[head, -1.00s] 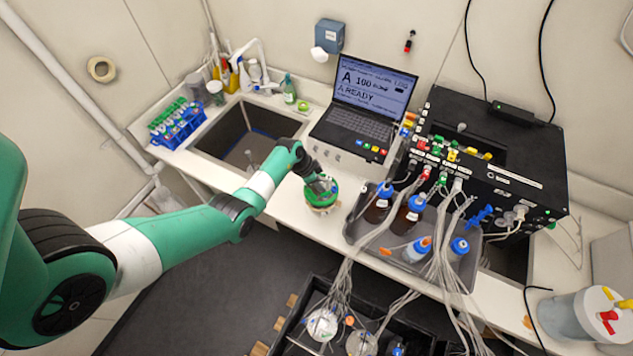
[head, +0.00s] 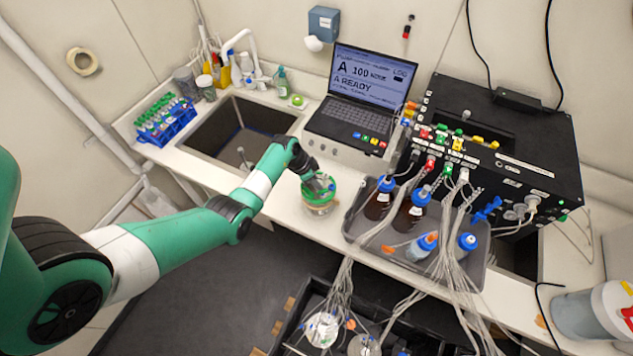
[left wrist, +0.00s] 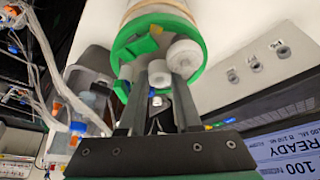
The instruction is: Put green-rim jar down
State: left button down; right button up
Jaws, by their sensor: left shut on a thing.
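The green-rim jar (head: 319,203) is at the front of the white counter, between the sink and the grey tray. It has a clear body with a light band and a green rim. My left gripper (head: 322,184) is over its top and is shut on it. In the left wrist view the jar (left wrist: 160,30) fills the upper middle, with white caps on its lid between and beside the fingers of my left gripper (left wrist: 158,90). Whether the jar's base touches the counter I cannot tell. My right gripper is not in view.
A laptop (head: 363,89) stands behind the jar. The grey tray (head: 355,228) with several bottles is to the right, with tubes hanging over the front edge. The sink (head: 215,125) and blue tube rack (head: 168,125) are left. Bare counter (head: 280,205) lies left of the jar.

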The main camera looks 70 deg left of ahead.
pick_arm(q)
jog(key=c, duration=1)
grip_release()
jog(key=shift+f, duration=0.15)
jog(key=o, duration=0.4)
jog(key=shift+s+r, duration=0.1)
jog(key=shift+r, duration=0.45)
jog(key=p+v, duration=0.3)
jog(key=v, duration=0.8)
jog(key=shift+p, duration=0.35)
